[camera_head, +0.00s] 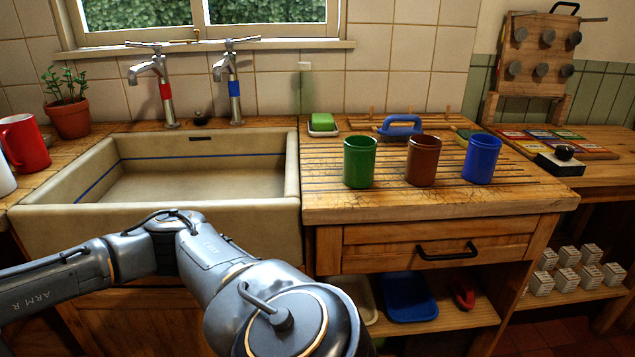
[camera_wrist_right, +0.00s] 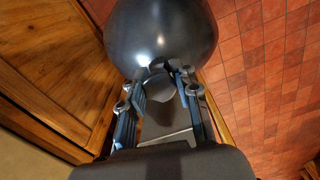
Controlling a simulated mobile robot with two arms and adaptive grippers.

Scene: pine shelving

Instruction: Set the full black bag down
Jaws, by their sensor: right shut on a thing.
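The full black bag (camera_wrist_right: 160,28) shows in the right wrist view as a large, glossy, rounded dark shape at the top. My right gripper (camera_wrist_right: 162,85) is shut on the near end of the bag. The bag's far side is cut off by the frame edge, and I cannot tell whether it touches the floor. The red tiled floor (camera_wrist_right: 262,80) lies to the right of the bag. In the head view, my arm marked "ARM R" crosses the lower left, but its gripper and the bag are out of sight. My left gripper is in neither view.
A wooden cabinet front (camera_wrist_right: 50,60) stands close on the left in the wrist view. In the head view, a sink (camera_head: 200,225) and a counter with green (camera_head: 359,162), brown (camera_head: 422,160) and blue (camera_head: 482,158) cups lie ahead. Small white boxes (camera_head: 567,278) stand at lower right.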

